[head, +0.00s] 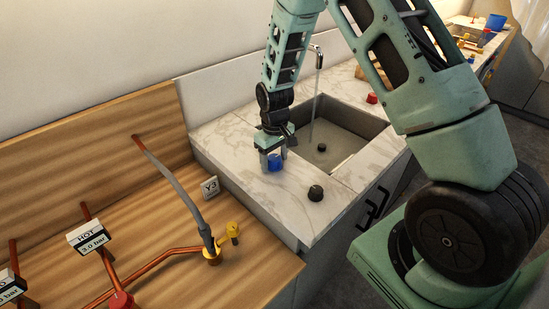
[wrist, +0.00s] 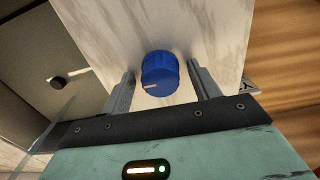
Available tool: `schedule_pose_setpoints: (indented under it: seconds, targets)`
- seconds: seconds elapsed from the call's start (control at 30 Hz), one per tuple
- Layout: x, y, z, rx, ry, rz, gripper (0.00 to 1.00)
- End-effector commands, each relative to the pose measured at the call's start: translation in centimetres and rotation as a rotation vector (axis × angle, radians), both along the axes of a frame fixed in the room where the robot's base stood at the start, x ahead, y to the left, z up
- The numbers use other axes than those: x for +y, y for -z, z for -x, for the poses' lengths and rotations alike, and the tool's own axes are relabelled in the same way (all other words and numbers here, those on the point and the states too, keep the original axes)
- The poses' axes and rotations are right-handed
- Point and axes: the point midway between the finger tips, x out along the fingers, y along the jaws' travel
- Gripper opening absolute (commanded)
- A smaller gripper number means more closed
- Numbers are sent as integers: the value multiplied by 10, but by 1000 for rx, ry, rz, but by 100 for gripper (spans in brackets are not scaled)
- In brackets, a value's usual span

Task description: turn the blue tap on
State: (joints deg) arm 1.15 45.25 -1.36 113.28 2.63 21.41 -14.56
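The blue tap knob (head: 274,162) sits on the marble counter at the near left of the sink. In the wrist view the blue knob (wrist: 159,74) has a white pointer mark pointing left and slightly down. My gripper (head: 273,152) is above the knob, pointing down. In the wrist view my gripper (wrist: 161,80) is open, with one finger on each side of the knob. Gaps show between knob and fingers, so they look apart. A thin stream of water falls from the spout (head: 319,58) into the sink (head: 345,155).
A black knob (head: 316,193) stands on the counter's near side and a red knob (head: 372,98) at the far side. A wooden bench (head: 160,215) with copper pipes, a yellow valve (head: 233,232) and a Y3 tag (head: 210,187) lies to the left.

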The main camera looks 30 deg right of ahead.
Motion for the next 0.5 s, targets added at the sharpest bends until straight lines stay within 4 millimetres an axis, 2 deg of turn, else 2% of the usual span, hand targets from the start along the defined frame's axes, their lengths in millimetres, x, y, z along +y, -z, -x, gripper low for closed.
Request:
schedule_pose_setpoints:
  seconds: [0.27, 0.37, 0.5]
  targets:
    - [0, -1, 0, 1, -2, 0, 61]
    - [0, -8, 0, -1, -2, 0, 61]
    - [0, -28, -1, -4, -3, 0, 61]
